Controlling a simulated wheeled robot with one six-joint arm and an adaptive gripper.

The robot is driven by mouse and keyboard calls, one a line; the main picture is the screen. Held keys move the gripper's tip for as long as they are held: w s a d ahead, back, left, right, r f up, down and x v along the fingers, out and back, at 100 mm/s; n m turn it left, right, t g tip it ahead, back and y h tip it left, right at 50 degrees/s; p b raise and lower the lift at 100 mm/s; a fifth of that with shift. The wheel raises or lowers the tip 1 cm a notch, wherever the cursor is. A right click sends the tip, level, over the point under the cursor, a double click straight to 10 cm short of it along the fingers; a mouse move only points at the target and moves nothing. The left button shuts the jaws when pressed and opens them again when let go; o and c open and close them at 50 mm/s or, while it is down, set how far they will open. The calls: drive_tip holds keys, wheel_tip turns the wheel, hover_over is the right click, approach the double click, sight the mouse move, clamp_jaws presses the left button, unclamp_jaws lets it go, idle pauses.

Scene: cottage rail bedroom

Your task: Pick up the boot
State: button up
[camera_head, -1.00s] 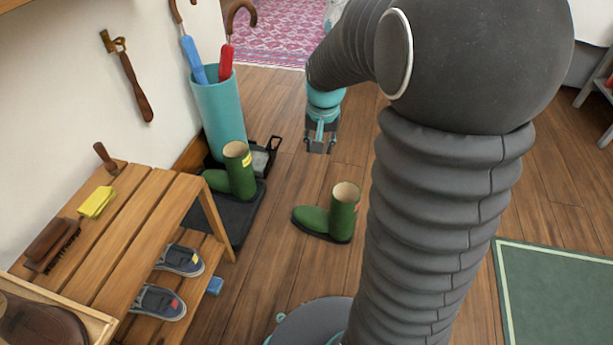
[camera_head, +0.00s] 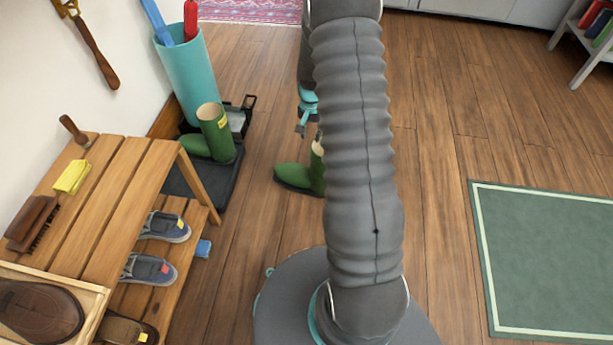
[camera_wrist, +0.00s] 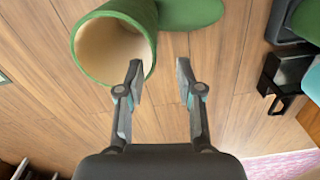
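A green boot (camera_head: 298,176) stands upright on the wooden floor, its shaft partly hidden behind my arm in the head view. In the wrist view the boot (camera_wrist: 92,72) shows its round open top with a tan lining, at the upper left. My gripper (camera_wrist: 158,72) is open and empty, with its left finger overlapping the edge of the boot's opening in the picture; I cannot tell whether they touch. In the head view my gripper (camera_head: 304,128) hangs just beyond the boot. A second green boot (camera_head: 214,138) with a yellow tag stands on the dark tray to the left.
A wooden bench (camera_head: 112,200) with shoes and brushes stands at left. A teal umbrella stand (camera_head: 190,78) is behind the tray (camera_head: 212,190). A green rug (camera_head: 550,260) lies at right. Bare floor (camera_head: 435,130) is open right of my arm.

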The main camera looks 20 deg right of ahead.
drive_tip(key=shift+s+f+b, duration=0.15)
drive_tip(key=shift+s+f, duration=0.05)
drive_tip(key=shift+f, duration=1.5)
drive_tip(key=shift+s+f+b, duration=0.15)
drive_tip(key=shift+f, duration=1.6)
drive_tip(key=shift+s+f+b, duration=0.15)
drive_tip(key=shift+s+f, duration=0.05)
drive_tip(key=shift+f, duration=1.5)
clamp_jaws()
drive_tip(key=shift+r, duration=0.1)
